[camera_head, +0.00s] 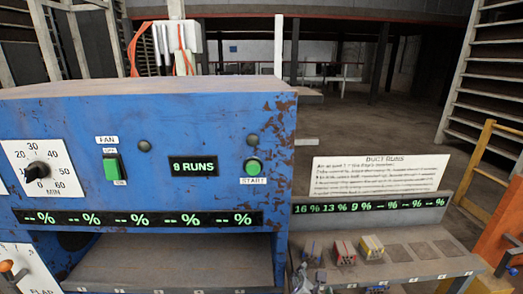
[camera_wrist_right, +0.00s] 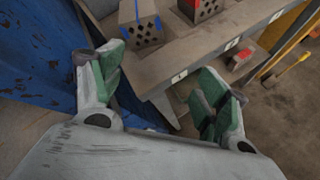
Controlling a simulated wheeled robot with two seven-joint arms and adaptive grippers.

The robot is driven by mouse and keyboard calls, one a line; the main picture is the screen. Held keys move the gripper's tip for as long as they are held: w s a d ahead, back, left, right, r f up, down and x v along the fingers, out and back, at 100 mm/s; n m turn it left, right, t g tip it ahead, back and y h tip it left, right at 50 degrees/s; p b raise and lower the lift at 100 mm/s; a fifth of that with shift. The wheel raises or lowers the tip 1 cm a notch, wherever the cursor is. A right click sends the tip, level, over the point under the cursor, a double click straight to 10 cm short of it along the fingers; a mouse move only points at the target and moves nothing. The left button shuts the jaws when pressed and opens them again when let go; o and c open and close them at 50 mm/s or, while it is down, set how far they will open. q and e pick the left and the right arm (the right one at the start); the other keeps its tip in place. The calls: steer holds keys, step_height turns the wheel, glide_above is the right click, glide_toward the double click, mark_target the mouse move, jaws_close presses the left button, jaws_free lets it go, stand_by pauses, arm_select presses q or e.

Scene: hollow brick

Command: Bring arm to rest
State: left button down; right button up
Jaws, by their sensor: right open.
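My right gripper (camera_wrist_right: 160,88) is open in the right wrist view, its green-padded fingers spread with nothing between them. It is by the front edge of the numbered brick shelf (camera_wrist_right: 165,75), near the label 1. A blue-marked hollow brick (camera_wrist_right: 140,30) sits beyond the fingers, apart from them. In the head view, a small grey shape at the bottom edge by the blue machine may be part of this gripper. My left gripper is not in view.
The blue machine (camera_head: 130,115) fills the left, with a dial (camera_head: 40,172), green start button (camera_head: 253,167) and "RUNS" display (camera_head: 194,166). Red-marked (camera_head: 344,252) and yellow-marked (camera_head: 371,246) bricks are on the shelf. The readout (camera_head: 370,205) shows 16%, 13%, 9%. Open floor lies behind.

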steer(key=s+d+f+m+g+y, duration=0.2)
steer(key=s+d+f+m+g, duration=0.2)
steer(key=s+m, duration=0.6)
steer(key=s+d+f+m+g+y, duration=0.3)
steer(key=s+m, duration=0.4)
steer(key=m, duration=0.7)
step_height(320, 180, down, 34)
steer(key=s+g, duration=0.1)
steer(key=s, duration=0.1)
steer(key=s+d+f, duration=0.2)
steer(key=s+f, duration=0.8)
steer(key=s, duration=0.1)
steer(key=s+d+f+g+h, duration=0.1)
steer(key=s+d+f, duration=0.2)
steer(key=s+f, duration=0.7)
steer(key=shift+s+n+g, duration=0.3)
steer(key=shift+s, duration=0.35)
